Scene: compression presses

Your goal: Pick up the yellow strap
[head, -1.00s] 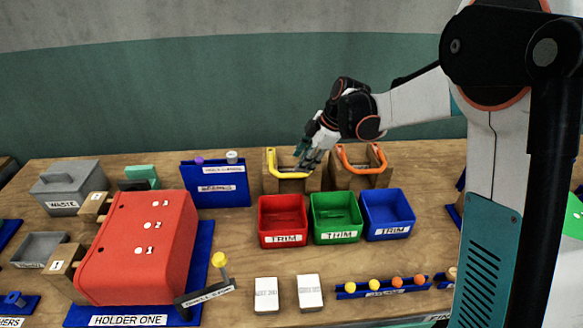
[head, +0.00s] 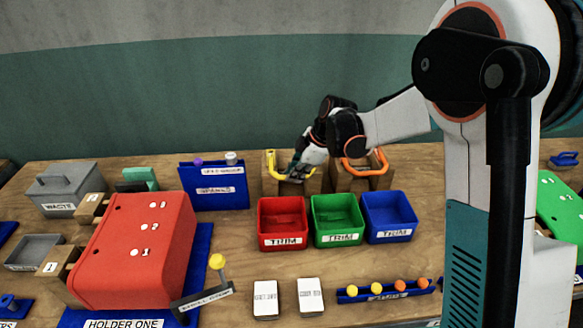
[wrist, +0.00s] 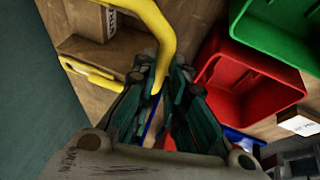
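The yellow strap (head: 270,161) is a bent loop standing on a wooden holder (head: 275,187) at the back of the table. My gripper (head: 292,173) is down at the strap in the head view and hides part of it. In the wrist view the strap (wrist: 158,25) curves down between my dark green fingertips (wrist: 161,72). The fingers lie close on both sides of it. I cannot tell whether they press on it. Another yellow piece (wrist: 92,72) rests along the wood in the wrist view.
An orange strap (head: 361,166) sits on a similar holder just right. Red (head: 282,222), green (head: 337,218) and blue (head: 388,214) trim bins stand in front of the holders. A blue rack (head: 213,200) stands left, near a red press (head: 135,255). The wall is behind.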

